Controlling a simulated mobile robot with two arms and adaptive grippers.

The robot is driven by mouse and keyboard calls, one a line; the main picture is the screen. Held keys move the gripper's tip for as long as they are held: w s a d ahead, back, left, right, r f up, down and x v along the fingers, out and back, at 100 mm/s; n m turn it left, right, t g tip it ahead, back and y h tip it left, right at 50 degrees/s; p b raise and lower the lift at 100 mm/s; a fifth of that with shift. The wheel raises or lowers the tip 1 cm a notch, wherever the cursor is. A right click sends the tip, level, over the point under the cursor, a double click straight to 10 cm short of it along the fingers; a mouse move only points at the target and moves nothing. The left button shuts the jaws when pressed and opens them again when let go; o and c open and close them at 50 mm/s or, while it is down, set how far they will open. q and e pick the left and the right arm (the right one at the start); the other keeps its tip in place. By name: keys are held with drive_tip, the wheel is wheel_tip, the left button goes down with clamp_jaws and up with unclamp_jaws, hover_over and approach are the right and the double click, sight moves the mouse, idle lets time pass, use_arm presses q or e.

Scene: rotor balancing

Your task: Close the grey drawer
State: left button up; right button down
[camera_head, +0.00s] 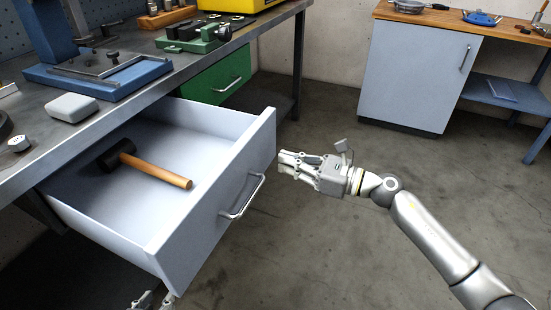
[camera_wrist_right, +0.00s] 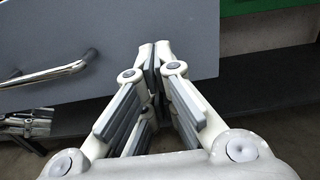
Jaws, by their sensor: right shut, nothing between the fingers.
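The grey drawer (camera_head: 215,215) is pulled well out from under the workbench. A mallet with a dark head and wooden handle (camera_head: 150,168) lies inside it. Its bar handle (camera_head: 243,197) is on the front panel. My right gripper (camera_head: 281,162) is shut and empty, just right of the front panel near its far end. In the right wrist view its fingertips (camera_wrist_right: 155,58) meet in front of the grey panel (camera_wrist_right: 120,40), with the handle (camera_wrist_right: 45,75) at the left; contact is unclear. My left gripper (camera_head: 150,300) shows only partly at the bottom edge, below the drawer.
A green drawer (camera_head: 215,80) sits shut beyond the grey one. The workbench top (camera_head: 110,115) carries a blue fixture, a grey box (camera_head: 72,107) and green tooling (camera_head: 195,38). A grey cabinet (camera_head: 415,80) stands at the back right. The floor before the drawer is clear.

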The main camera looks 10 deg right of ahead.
sight(265, 156)
drive_tip(key=shift+x, duration=1.8)
